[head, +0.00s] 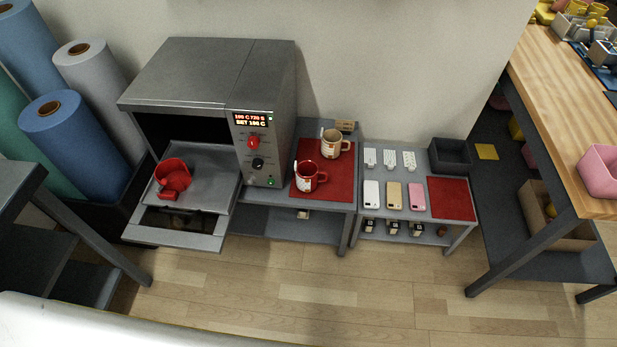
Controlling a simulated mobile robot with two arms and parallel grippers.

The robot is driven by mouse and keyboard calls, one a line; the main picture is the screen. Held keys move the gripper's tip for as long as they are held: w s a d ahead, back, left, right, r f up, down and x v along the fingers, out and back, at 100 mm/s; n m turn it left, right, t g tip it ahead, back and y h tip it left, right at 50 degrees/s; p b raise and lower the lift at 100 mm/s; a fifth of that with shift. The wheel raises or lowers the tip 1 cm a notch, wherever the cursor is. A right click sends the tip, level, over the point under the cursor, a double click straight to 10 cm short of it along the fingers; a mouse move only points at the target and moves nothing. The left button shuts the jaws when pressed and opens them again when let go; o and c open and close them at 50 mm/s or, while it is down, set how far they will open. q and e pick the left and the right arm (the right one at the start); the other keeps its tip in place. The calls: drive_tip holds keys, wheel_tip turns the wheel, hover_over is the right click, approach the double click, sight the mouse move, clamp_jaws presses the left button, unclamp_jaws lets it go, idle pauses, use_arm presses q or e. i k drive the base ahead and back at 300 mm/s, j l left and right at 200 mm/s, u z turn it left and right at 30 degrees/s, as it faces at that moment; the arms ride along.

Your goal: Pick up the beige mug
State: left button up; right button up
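The beige mug (332,143) stands upright on a red mat (342,183) to the right of the grey press machine. A red mug (309,178) stands in front of it, a little to the left, on the same mat. A light patch with print shows on each mug. The grey machine (252,95) has its front open, with a red holder (173,176) on its pulled-out tray (205,187). Neither of my grippers is in view.
A low shelf holds phone cases (394,195), a dark bin (450,155) and a second red mat (451,198). A wooden table (575,115) stands at the right. Rolls (62,140) stand at the left. The floor (300,285) in front is clear.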

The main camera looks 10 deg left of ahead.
sight(332, 136)
drive_tip(key=i+l+u, duration=0.25)
drive_tip(key=i+u, duration=0.2)
drive_tip(key=i+l+u, duration=0.4)
drive_tip(key=i, duration=0.1)
